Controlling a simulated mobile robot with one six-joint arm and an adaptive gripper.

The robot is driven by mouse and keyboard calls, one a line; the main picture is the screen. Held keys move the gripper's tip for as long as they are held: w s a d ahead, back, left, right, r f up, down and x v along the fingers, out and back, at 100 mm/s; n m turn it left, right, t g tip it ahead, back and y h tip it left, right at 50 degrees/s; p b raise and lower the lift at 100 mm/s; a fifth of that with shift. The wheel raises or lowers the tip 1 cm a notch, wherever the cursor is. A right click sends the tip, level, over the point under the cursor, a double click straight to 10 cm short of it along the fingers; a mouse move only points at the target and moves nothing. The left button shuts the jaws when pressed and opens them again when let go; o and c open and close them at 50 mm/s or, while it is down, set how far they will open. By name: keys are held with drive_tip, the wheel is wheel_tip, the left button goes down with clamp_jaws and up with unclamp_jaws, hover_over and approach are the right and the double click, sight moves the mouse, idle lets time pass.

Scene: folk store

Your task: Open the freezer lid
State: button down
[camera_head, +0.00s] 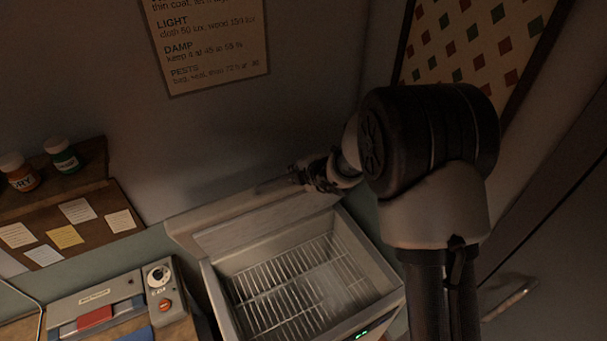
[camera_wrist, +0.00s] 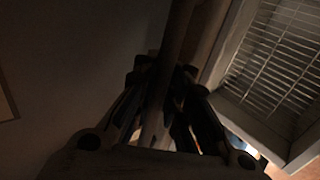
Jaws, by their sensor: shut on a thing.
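The chest freezer (camera_head: 222,300) stands open below my arm, with a wire basket (camera_head: 300,285) inside it. Its pale lid (camera_head: 235,222) is raised at the back, tilted up by the wall. My gripper (camera_head: 296,178) is at the upper edge of the lid, shut on a bar that looks like the lid handle (camera_head: 270,185). In the wrist view my gripper (camera_wrist: 160,100) has its fingers around the dark bar (camera_wrist: 178,40). The freezer basket (camera_wrist: 280,55) shows at the right there. The exact contact is dark and hard to see.
A sealing machine (camera_head: 95,300) with a dial stands left of the freezer. A shelf with two jars (camera_head: 62,155) and a note board (camera_head: 70,225) are on the left. A poster (camera_head: 208,45) hangs on the wall behind. A door handle (camera_head: 510,298) is at the right.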

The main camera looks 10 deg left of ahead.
drive_tip(key=shift+r, duration=0.15)
drive_tip(key=c, duration=1.8)
unclamp_jaws()
drive_tip(key=shift+s+d, duration=0.1)
drive_tip(key=shift+o, duration=0.8)
